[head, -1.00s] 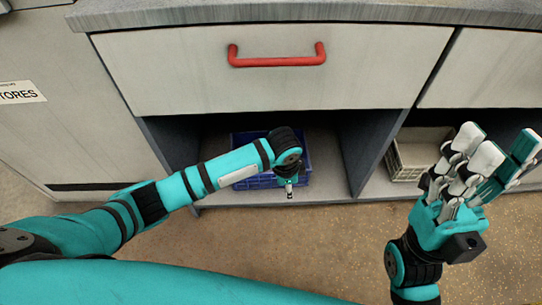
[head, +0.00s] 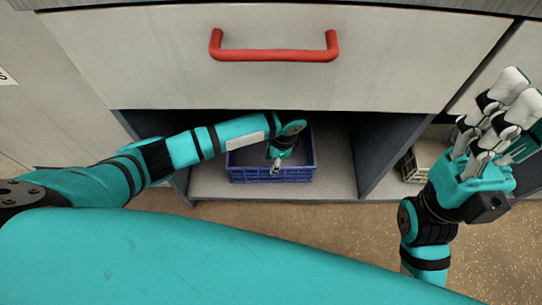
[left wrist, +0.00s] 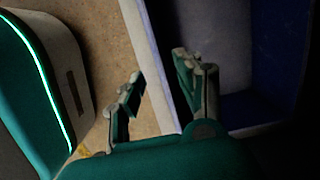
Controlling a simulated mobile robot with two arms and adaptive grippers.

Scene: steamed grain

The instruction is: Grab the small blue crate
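The small blue crate (head: 245,175) sits on the low shelf under the drawer in the head view. My left gripper (head: 276,168) reaches over its front wall, pointing down, and my forearm hides part of the crate's back. In the left wrist view, the two fingers of my left gripper (left wrist: 160,85) are apart, with a pale strip and floor between them. The crate's dark blue inside (left wrist: 265,60) shows to their right. I cannot tell whether a finger touches the crate. My right gripper (head: 500,115) is raised at the right, fingers spread and empty.
A drawer front with a red handle (head: 275,50) hangs above the shelf opening. A grey divider (head: 380,150) stands right of the crate. A beige crate (head: 417,165) lies in the opening beyond it. Bare shelf (head: 335,180) shows right of the blue crate.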

